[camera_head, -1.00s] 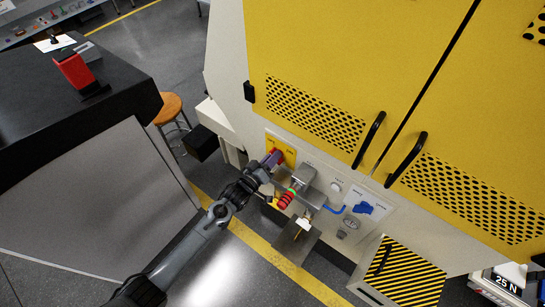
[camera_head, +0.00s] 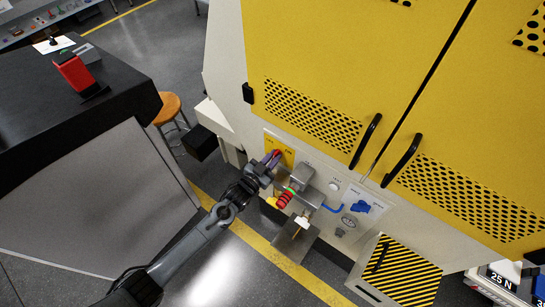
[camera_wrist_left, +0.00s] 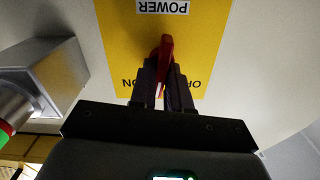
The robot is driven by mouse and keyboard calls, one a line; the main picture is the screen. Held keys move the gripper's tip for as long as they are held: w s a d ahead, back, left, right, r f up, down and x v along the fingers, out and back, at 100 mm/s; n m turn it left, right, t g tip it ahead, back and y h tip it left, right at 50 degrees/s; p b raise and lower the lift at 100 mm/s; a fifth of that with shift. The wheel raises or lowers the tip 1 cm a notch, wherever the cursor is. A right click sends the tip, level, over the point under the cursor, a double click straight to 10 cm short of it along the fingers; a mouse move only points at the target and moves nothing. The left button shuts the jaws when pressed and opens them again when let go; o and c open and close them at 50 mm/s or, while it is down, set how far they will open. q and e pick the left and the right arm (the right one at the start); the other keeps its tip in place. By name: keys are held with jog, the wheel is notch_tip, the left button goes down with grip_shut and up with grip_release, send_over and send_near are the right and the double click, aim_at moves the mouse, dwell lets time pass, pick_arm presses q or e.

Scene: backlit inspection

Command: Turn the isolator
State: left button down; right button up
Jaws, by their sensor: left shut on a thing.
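The isolator's red handle (camera_wrist_left: 166,52) stands on a yellow plate (camera_wrist_left: 125,45) marked POWER, ON and OFF, which appears upside down in the left wrist view. My left gripper (camera_wrist_left: 165,88) is shut on the handle, one finger on each side, with the handle's far end showing beyond the fingertips. In the head view the left gripper (camera_head: 272,158) is at the yellow plate (camera_head: 287,146) on the machine's front panel, and it covers most of the handle. My right gripper is not in view.
Right of the plate, a grey metal box (camera_head: 302,174) and a red knob with a green ring (camera_head: 285,199) stick out close to my gripper. A blue lever (camera_head: 332,209) and a striped box (camera_head: 398,270) are farther right. A black-topped bench (camera_head: 115,90) stands left.

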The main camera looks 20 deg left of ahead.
pick_arm(q)
jog(key=m, duration=0.4)
jog(key=shift+d+m, duration=0.15)
jog(key=shift+m, duration=0.15)
jog(key=shift+d+f+m, duration=0.1)
jog(key=shift+m, duration=1.2)
jog(key=c, duration=1.2)
grip_release()
jog(key=shift+s, duration=0.15)
jog(key=p+v, duration=0.1)
jog(key=v, duration=0.9)
jog(key=shift+s, duration=0.3)
